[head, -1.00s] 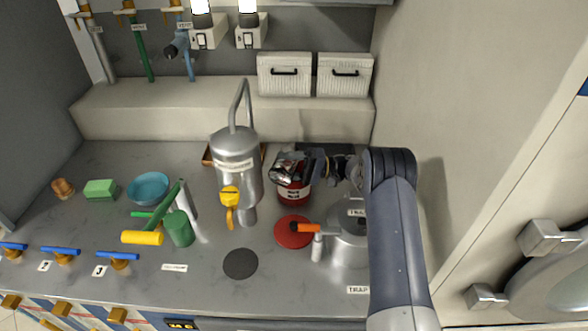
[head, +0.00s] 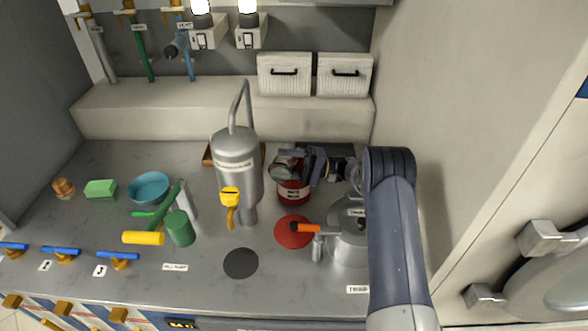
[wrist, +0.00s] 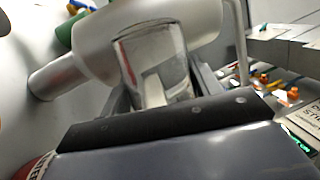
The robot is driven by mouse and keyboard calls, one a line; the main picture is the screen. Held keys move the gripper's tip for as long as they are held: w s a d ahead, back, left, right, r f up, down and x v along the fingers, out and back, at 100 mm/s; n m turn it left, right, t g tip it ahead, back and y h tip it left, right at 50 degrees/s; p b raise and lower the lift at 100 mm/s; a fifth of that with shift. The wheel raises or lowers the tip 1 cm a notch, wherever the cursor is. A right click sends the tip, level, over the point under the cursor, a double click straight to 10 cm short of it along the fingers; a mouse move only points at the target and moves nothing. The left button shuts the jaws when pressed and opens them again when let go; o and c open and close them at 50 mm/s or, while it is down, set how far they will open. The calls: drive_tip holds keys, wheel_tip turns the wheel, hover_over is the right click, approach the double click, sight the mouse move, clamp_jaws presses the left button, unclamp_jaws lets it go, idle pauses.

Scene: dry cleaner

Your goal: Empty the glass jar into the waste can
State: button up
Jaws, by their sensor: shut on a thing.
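My gripper (head: 305,167) is shut on the glass jar (head: 284,166), a clear, shiny vessel, and holds it over the red waste can (head: 292,193). The jar looks tipped toward the left, but its exact angle is hard to tell. The wrist view shows the jar (wrist: 152,50) between my gripper's fingers (wrist: 160,90). The can stands upright on the counter, its opening mostly hidden by the jar and gripper. A red edge of the can (wrist: 35,168) shows at the lower left of the wrist view. I cannot tell what is left in the jar.
A tall metal vessel (head: 236,160) with a yellow valve stands close left of the can. A metal trap pot (head: 348,245) with an orange-handled part stands in front, right of a red disc (head: 293,232). A blue bowl (head: 149,187) and green items lie left.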

drive_tip(key=shift+w+d+r+m+t+y, duration=0.1)
drive_tip(key=shift+w+r+m+t+y, duration=0.25)
drive_tip(key=shift+m, duration=0.5)
drive_tip(key=shift+w+d+r+m+t+y, duration=0.1)
drive_tip(key=shift+w+r+m+t+y, duration=0.2)
drive_tip(key=shift+m, duration=0.55)
drive_tip(key=shift+w+f+m, duration=0.2)
drive_tip(key=shift+f+m, duration=0.05)
drive_tip(key=shift+m, duration=0.45)
drive_tip(key=shift+w+r+t+p, duration=0.1)
drive_tip(key=shift+r+t+p, duration=0.25)
drive_tip(key=shift+p, duration=0.45)
drive_tip(key=shift+w+f+m+y+p, duration=0.1)
drive_tip(key=shift+m+y+p, duration=0.25)
drive_tip(key=shift+p, duration=0.35)
drive_tip(key=shift+f+m, duration=0.2)
drive_tip(key=shift+m, duration=0.05)
drive_tip(key=shift+f, duration=0.25)
drive_tip(key=shift+b, duration=0.4)
